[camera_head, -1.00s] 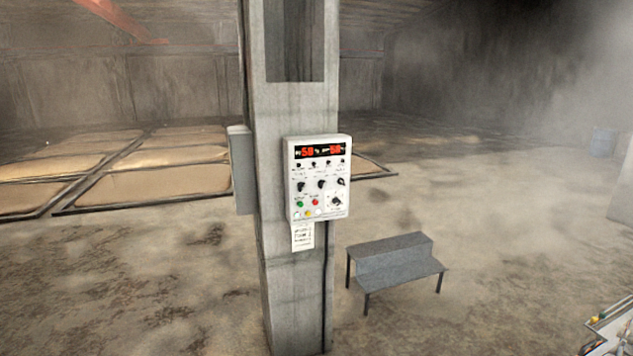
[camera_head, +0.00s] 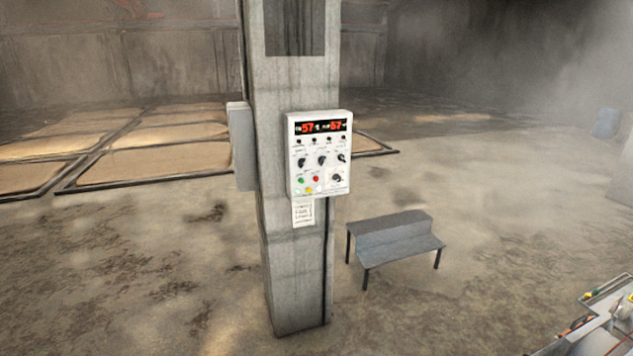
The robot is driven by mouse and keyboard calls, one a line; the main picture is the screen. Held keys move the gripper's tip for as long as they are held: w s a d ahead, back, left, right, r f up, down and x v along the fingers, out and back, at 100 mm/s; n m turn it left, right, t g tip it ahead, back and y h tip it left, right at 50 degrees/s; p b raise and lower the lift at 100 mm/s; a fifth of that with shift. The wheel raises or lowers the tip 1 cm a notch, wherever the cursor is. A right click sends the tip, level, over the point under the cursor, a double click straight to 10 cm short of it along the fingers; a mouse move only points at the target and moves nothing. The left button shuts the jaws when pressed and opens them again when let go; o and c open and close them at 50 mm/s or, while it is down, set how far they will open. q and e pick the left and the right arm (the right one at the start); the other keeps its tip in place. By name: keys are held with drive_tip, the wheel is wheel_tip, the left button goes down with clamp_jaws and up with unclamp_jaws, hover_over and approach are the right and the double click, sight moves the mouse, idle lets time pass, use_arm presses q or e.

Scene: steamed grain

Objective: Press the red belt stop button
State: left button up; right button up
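A white control panel (camera_head: 319,155) is mounted on the front of a concrete pillar. A small red button (camera_head: 316,179) sits in its lower part, just right of a green button (camera_head: 301,181). Dark knobs and a red-digit display (camera_head: 321,127) are above the buttons. The labels are too small to read, so I cannot tell whether this red button is the belt stop. Neither of my grippers shows in the view.
The concrete pillar (camera_head: 296,270) stands in the middle. A grey step bench (camera_head: 395,240) is right of its foot. Part of a machine (camera_head: 610,315) with small coloured parts shows at the lower right corner. Framed grain beds (camera_head: 150,165) lie behind left. The floor at front left is clear.

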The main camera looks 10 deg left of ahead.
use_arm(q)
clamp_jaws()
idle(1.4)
